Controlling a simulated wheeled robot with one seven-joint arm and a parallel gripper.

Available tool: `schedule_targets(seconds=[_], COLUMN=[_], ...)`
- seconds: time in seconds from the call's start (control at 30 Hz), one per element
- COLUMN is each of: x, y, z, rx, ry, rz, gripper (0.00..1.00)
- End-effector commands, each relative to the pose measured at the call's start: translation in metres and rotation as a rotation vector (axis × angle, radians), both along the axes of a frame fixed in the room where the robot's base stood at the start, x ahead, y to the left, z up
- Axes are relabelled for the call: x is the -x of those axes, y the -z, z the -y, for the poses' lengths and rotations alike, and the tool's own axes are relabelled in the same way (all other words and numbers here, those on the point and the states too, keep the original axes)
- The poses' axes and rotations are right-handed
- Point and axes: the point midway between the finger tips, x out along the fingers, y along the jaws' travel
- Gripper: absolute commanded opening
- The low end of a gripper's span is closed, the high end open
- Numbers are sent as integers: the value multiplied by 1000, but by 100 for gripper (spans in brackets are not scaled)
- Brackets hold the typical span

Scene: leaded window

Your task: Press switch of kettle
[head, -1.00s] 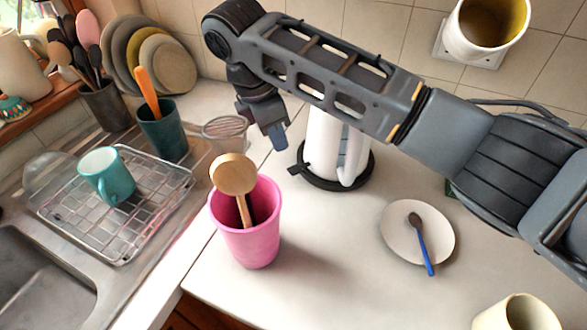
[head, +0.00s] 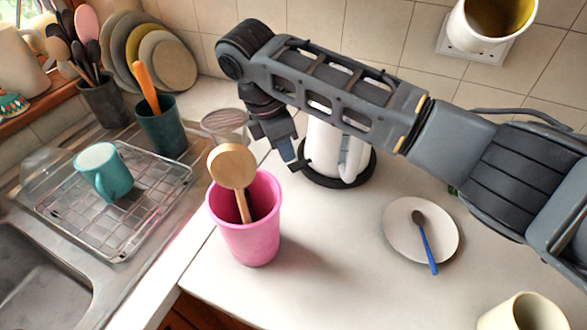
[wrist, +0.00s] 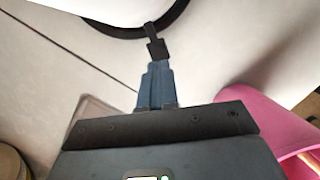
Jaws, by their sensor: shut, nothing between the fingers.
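The kettle (head: 325,148) is white and stands upright on a round black base (head: 365,170), partly hidden behind my arm in the head view. In the wrist view the base's black rim (wrist: 108,30) curves across the top, and a dark switch tab (wrist: 157,48) sticks out from it. My gripper (head: 292,165) is shut and empty, low at the left side of the base. In the wrist view its blue fingertips (wrist: 160,64) meet the end of the switch tab in the picture. I cannot tell whether they touch it.
A pink cup (head: 250,235) with a wooden utensil (head: 232,167) stands close in front of my gripper. A glass (head: 224,124) is to the left. A plate (head: 400,235) with a spoon (head: 427,248) lies at right. The counter between cup and plate is clear.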

Motion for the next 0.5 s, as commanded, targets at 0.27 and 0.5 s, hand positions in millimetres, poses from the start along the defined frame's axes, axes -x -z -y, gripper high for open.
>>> schedule_targets(seconds=[0.27, 0.5], x=[-3, -3], y=[24, 23], z=[5, 5], rx=[-1, -1], ry=[0, 0], rz=[2, 0], gripper=[0, 0])
